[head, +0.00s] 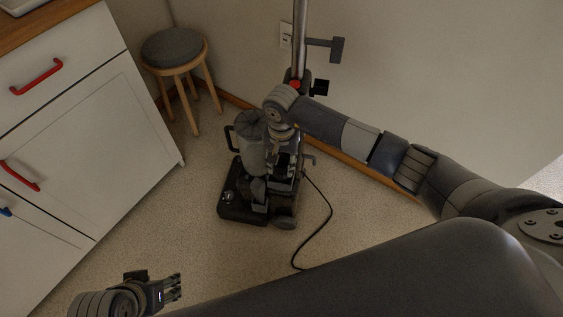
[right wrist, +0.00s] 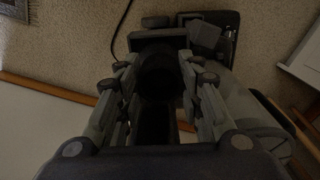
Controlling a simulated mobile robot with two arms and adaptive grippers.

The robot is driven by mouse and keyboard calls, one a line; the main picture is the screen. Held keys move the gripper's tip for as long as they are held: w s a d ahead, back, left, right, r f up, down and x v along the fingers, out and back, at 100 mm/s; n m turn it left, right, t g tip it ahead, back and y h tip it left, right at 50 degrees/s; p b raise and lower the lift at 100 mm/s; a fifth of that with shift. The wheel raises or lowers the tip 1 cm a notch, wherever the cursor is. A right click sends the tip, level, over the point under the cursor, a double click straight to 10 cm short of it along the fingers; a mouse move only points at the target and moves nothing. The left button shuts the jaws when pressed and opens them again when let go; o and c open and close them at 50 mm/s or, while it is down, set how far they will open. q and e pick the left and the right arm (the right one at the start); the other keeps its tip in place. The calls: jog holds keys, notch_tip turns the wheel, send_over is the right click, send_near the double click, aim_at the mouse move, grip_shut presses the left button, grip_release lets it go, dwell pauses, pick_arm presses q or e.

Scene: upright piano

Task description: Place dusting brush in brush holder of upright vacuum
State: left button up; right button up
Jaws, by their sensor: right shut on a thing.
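The upright vacuum (head: 250,155) stands on the floor with its dark base (head: 240,208) toward me and its silver pole rising behind. My right gripper (head: 284,158) is over its right side, partly blending with its dark body. In the right wrist view my right gripper (right wrist: 158,90) is shut on a dark thing, seemingly the dusting brush (right wrist: 157,73); its shape is mostly in shadow. Part of the vacuum shows beyond the fingers. I cannot make out the brush holder, or whether the brush touches it. My left gripper (head: 174,288) is low at left, away from the vacuum, its fingers too small to judge.
A black cord (head: 328,215) curves over the floor right of the vacuum. A round stool (head: 174,48) stands behind left. A white cabinet (head: 75,140) with red handles lines the left side. A dark bracket (head: 335,47) sticks out from the pole. Floor in front is clear.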

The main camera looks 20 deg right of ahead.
jog(key=o, duration=1.2)
pick_arm(q)
jog(key=shift+w, duration=0.15)
jog(key=shift+r, duration=0.1)
pick_arm(e)
jog(key=shift+r, duration=0.35)
pick_arm(q)
jog(key=shift+p+x, duration=0.9)
jog(key=shift+p, duration=0.35)
pick_arm(e)
jog(key=shift+r, duration=5.75)
